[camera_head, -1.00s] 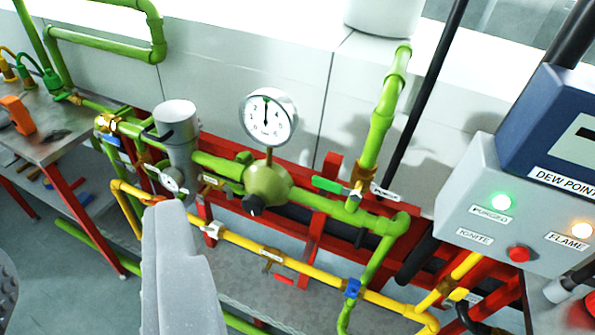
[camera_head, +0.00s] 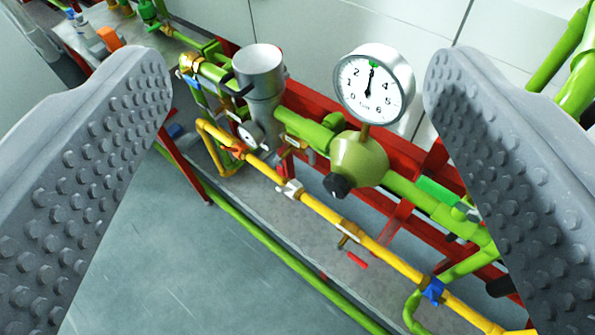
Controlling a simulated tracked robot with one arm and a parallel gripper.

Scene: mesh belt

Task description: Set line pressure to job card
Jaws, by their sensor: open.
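A round white pressure gauge (camera_head: 375,85) stands on a short stem above a green regulator body (camera_head: 358,160) in the green line. Its dark needle points nearly straight up, a little right, between the marks that read about 2 and 4; a green mark sits at the top of the rim. A black knob (camera_head: 338,186) sticks out of the regulator's lower front. My gripper (camera_head: 297,75) is open and empty, with one studded finger at each side of the view. The gauge and knob lie between the fingers, farther off. No job card shows.
A grey cylinder filter (camera_head: 260,80) stands left of the regulator. A yellow pipe (camera_head: 322,210) with a blue-handled valve (camera_head: 433,291) runs below. Red frame bars (camera_head: 300,97) lie behind. Floor (camera_head: 200,265) at lower left is clear.

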